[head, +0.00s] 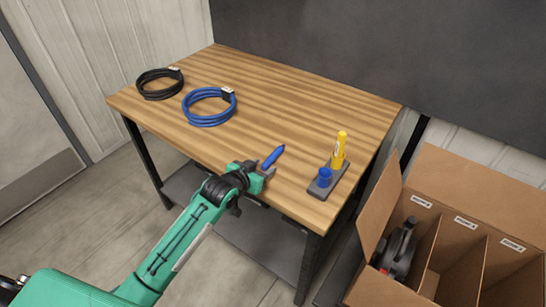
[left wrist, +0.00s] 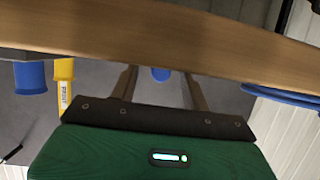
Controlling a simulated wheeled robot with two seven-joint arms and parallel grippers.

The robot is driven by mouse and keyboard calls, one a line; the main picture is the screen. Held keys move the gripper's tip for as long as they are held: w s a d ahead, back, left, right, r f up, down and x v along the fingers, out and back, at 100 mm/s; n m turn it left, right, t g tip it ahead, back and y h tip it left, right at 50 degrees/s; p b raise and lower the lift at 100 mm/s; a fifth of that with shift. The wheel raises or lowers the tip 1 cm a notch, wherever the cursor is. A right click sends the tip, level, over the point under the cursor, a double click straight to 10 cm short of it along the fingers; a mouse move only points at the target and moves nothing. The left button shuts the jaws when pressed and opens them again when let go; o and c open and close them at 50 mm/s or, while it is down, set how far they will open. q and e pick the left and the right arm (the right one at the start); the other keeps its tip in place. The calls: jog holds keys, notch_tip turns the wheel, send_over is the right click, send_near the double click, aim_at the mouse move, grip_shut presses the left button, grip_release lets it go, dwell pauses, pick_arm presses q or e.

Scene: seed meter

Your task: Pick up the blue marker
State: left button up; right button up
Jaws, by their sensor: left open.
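The blue marker (head: 273,157) is near the front edge of the wooden table, slanting up to the right in the head view. My left gripper (head: 260,172) is at the table's front edge, right at the marker's near end. In the left wrist view the gripper (left wrist: 160,88) is open, and a blue end of the marker (left wrist: 160,74) shows between the two fingers, near their tips. I cannot tell whether a finger touches it. The rest of the marker is hidden in that view. My right gripper is not in view.
A grey holder (head: 321,190) carries a yellow marker (head: 340,150) and a short blue cylinder (head: 325,176), right of the gripper. A blue cable coil (head: 208,122) and a black one (head: 145,93) lie at left. A divided cardboard box (head: 380,205) stands at right. The table's middle is clear.

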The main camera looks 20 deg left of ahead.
pick_arm(q)
grip_shut()
